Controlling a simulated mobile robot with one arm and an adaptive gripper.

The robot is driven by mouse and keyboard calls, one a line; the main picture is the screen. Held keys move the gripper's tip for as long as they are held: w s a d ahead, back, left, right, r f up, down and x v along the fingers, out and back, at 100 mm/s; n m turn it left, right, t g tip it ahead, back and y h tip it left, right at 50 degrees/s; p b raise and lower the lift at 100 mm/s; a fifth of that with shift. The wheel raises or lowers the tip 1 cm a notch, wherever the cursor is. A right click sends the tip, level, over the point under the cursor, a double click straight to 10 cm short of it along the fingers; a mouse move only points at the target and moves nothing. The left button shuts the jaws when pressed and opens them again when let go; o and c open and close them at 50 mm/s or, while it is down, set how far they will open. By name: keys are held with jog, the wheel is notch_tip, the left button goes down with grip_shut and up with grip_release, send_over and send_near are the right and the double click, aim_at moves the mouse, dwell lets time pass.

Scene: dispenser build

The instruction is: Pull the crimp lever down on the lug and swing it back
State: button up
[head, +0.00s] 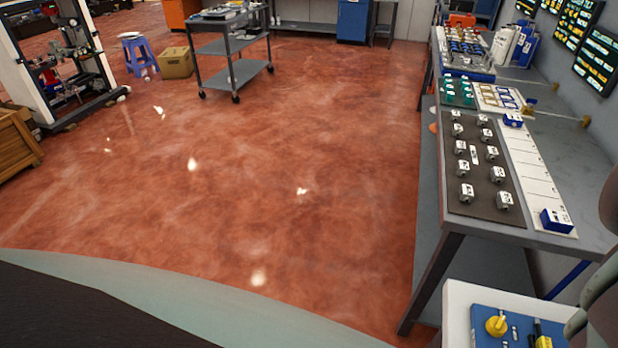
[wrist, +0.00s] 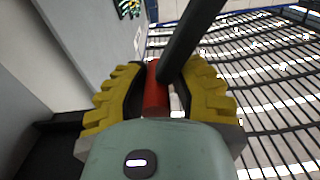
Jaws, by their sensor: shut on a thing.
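In the wrist view my gripper (wrist: 157,82) has yellow ridged fingers closed on either side of a red grip (wrist: 153,92). I take this grip to be the crimp lever's handle. A dark bar (wrist: 190,38) runs from beside the red grip to the top of the picture; whether it joins the grip I cannot tell. The lug and the crimp jaws cannot be made out in either view. My gripper is not clearly visible in the head view, where only part of my arm shows at the right edge.
In the head view a grey workbench (head: 430,230) runs along the right, with a dark mat (head: 480,208) of several small metal parts. A blue panel (head: 515,335) with a yellow knob (head: 496,325) sits at the lower right. The reddish floor (head: 250,180) is open.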

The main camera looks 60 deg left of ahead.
jog(key=shift+d+f, duration=0.1)
grip_shut()
